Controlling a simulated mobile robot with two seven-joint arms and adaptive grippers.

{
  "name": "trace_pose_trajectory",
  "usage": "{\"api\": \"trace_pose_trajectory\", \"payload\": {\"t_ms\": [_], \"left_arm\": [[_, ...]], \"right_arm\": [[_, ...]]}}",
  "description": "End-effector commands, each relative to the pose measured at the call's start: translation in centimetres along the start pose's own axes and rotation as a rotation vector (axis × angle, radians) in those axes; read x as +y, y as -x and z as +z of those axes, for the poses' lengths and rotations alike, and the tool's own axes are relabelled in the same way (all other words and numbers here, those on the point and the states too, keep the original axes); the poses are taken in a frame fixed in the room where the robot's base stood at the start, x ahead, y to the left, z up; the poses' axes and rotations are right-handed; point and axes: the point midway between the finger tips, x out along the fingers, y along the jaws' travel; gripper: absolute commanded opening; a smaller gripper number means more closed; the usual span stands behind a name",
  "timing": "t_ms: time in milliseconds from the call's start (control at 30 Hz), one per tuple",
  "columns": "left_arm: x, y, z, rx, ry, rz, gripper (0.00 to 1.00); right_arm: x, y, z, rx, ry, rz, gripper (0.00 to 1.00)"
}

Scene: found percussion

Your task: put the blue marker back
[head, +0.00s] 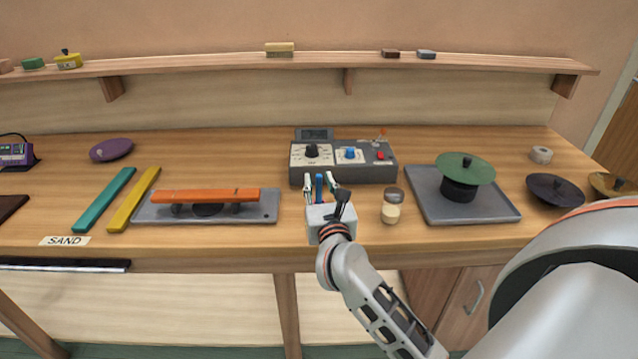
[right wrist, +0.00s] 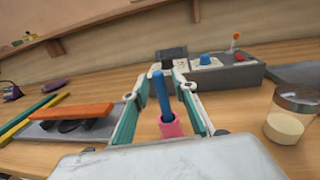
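The blue marker (head: 319,186) stands upright, with a slight lean in the right wrist view (right wrist: 162,92). Its lower end is at a small pink piece (right wrist: 171,127); I cannot tell whether that is a holder or part of the marker. My right gripper (head: 320,183) is open, with one finger on each side of the marker. A gap shows between the marker and each finger in the head view. The right wrist view also shows the open fingers (right wrist: 158,86). The gripper's white body hides the pink piece in the head view. My left gripper is not in view.
A glass jar (head: 391,206) stands close right of the gripper. A grey control box (head: 343,162) is just behind it. An orange bar (head: 206,195) on a grey tray (head: 268,206) lies left. A green disc (head: 465,168) stands on another tray (head: 425,183) at right.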

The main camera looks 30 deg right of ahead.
Motion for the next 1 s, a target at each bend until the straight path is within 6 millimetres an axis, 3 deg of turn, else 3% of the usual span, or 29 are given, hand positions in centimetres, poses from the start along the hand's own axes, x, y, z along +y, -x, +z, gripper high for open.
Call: {"api": "trace_pose_trajectory", "payload": {"t_ms": [400,600,733,867,1000], "left_arm": [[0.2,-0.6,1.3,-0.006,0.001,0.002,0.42],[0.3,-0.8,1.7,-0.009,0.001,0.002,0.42],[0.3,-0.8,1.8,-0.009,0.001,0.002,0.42],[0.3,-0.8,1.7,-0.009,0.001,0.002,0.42],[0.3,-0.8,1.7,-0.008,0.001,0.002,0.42]], "right_arm": [[0.0,8.2,-0.4,0.005,-0.001,0.001,0.27],[0.0,10.8,-0.3,0.004,0.0,0.001,0.27],[0.0,11.5,-0.2,-0.006,0.021,0.0,0.27],[-0.1,11.9,0.5,-0.086,0.218,-0.008,0.27],[1.6,13.3,0.9,-0.262,0.698,0.008,0.27]]}}
